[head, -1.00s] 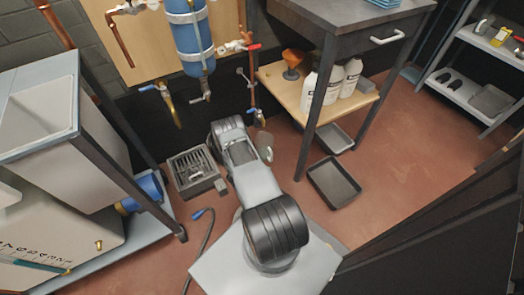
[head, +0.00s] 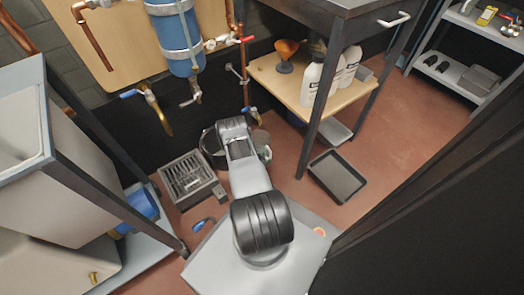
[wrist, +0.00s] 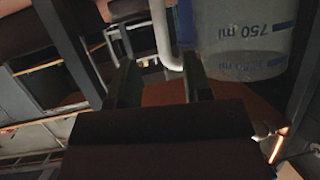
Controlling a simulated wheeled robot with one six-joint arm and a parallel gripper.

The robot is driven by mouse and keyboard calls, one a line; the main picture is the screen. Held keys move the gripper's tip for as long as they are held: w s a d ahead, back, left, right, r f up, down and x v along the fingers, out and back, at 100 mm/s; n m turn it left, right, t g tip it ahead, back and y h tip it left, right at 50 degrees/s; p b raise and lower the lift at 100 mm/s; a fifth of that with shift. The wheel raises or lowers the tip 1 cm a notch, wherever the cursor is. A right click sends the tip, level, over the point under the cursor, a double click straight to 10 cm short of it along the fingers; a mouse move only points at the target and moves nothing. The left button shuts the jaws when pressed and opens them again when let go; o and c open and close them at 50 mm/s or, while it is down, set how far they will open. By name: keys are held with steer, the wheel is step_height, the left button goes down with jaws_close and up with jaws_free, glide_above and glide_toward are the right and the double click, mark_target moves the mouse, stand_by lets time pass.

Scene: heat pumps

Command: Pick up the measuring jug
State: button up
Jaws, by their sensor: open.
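The measuring jug is clear plastic with blue markings; in the wrist view (wrist: 245,45) it fills the upper right, with "750 ml" readable. Its pale handle (wrist: 160,30) comes down from the top edge and curves toward the jug. My gripper (wrist: 160,82) is open, with one dark finger on each side of the handle's lower curve in the picture. I cannot tell whether either finger touches it. In the head view, the jug (head: 263,142) is partly hidden behind my arm, on the floor area below the pipes. My fingers are hidden there.
A grey grated drain box (head: 185,178) lies left of my arm. A table leg (head: 317,110) and black tray (head: 337,176) are near the jug.

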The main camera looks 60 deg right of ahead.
mark_target(270, 155)
steer(key=b+x, duration=0.1)
steer(key=x, duration=0.1)
steer(key=b+x, duration=0.2)
steer(key=x, duration=0.1)
steer(key=shift+w+f, duration=0.2)
steer(key=shift+f, duration=0.1)
steer(key=shift+d, duration=0.2)
jaws_close()
